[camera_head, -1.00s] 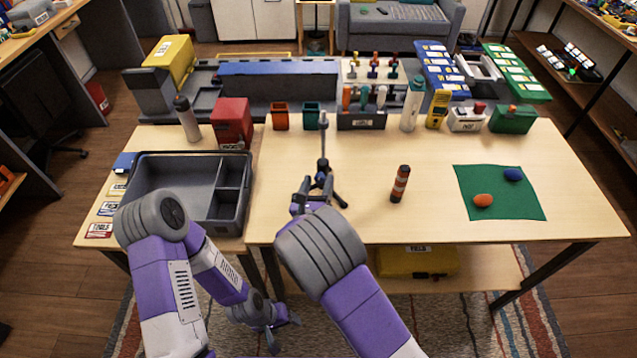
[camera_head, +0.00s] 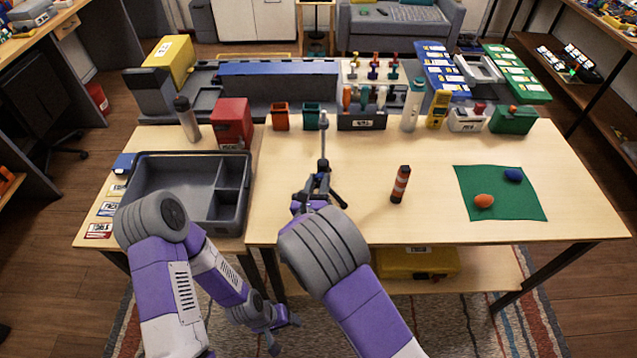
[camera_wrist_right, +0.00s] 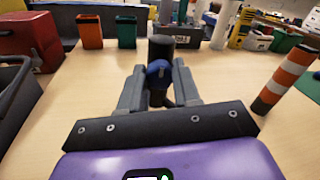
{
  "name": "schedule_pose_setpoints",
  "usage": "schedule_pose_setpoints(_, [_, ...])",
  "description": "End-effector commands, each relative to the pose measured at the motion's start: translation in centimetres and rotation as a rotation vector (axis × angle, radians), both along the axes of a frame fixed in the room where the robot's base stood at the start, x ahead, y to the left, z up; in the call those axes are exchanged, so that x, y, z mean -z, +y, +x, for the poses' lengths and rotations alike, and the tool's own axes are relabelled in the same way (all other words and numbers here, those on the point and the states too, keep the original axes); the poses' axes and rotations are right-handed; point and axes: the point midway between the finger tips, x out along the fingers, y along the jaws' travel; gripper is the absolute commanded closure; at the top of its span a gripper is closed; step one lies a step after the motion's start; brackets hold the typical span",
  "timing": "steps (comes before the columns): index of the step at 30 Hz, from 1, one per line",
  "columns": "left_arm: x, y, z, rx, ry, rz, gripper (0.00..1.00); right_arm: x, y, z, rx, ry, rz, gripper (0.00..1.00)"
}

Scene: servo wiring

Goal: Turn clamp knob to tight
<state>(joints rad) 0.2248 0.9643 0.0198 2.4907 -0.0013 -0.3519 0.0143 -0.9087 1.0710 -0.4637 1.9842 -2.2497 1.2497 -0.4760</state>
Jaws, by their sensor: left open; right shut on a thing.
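A dark clamp stand with an upright grey rod (camera_head: 323,145) stands near the front of the table, left of its middle. In the right wrist view, a blue clamp knob (camera_wrist_right: 157,71) sits in front of a dark cylindrical part (camera_wrist_right: 161,48). My right gripper (camera_wrist_right: 158,88) is shut on the blue knob, with one grey finger on each side. In the head view, my right gripper (camera_head: 323,188) is at the stand, and its wrist partly hides the stand. My left gripper (camera_head: 281,330) is open and empty, low in front of the table.
An orange-and-white striped cylinder (camera_head: 400,184) stands right of the clamp. A grey divided tray (camera_head: 175,190) is at the left. A green mat (camera_head: 520,205) holds an orange and a blue piece. Bins and a tool rack (camera_head: 362,121) line the back.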

Motion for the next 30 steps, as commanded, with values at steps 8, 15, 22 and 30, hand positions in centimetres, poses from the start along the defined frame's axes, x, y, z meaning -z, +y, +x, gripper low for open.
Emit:
schedule_pose_setpoints(8, [1.8, 0.0, 0.0, 0.000, 0.000, 0.000, 0.36, 0.3, 0.0, 0.0, 0.000, -0.035, 0.154, 0.98])
schedule_pose_setpoints(15, [4.4, 0.0, 0.0, 0.000, 0.000, 0.000, 0.36, 0.4, -0.1, 0.0, 0.001, -0.085, 0.368, 0.98])
schedule_pose_setpoints(22, [7.5, 0.0, 0.0, 0.000, 0.000, 0.000, 0.36, 0.5, -0.1, 0.0, 0.001, -0.134, 0.584, 0.98])
schedule_pose_setpoints(30, [11.4, 0.0, 0.0, 0.000, 0.000, 0.000, 0.36, 0.5, -0.2, 0.0, 0.001, -0.191, 0.833, 0.98])
